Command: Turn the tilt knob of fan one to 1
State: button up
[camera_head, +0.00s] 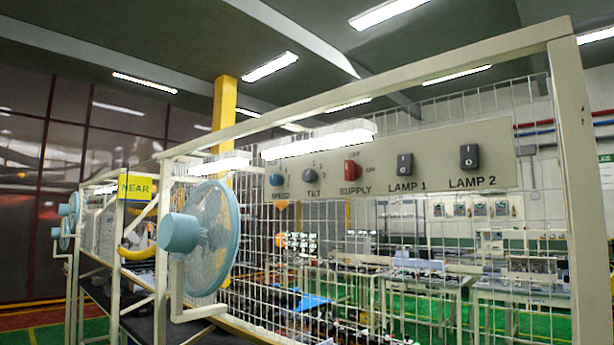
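The tilt knob (310,176) is a dark grey round knob on the beige control panel (436,168), above the word TILT, with small numbers around it. Its exact setting is too small to read. A blue speed knob (276,180) sits to its left and a red supply knob (351,169) to its right. A light blue fan (208,238) is mounted on the frame left of the panel; whether it is fan one cannot be told. My gripper is not in view.
Two dark rocker switches, lamp 1 (404,164) and lamp 2 (469,157), are on the panel's right. A beige frame (582,190) with wire mesh surrounds the panel. A yellow NEAR sign (136,187) and more fans (70,220) are farther left. Workbenches stand behind the mesh.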

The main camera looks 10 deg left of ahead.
aim_at(310, 175)
jog(key=k, duration=1.3)
jog(key=u, duration=0.6)
jog(key=i, duration=1.1)
jog(key=z, duration=0.05)
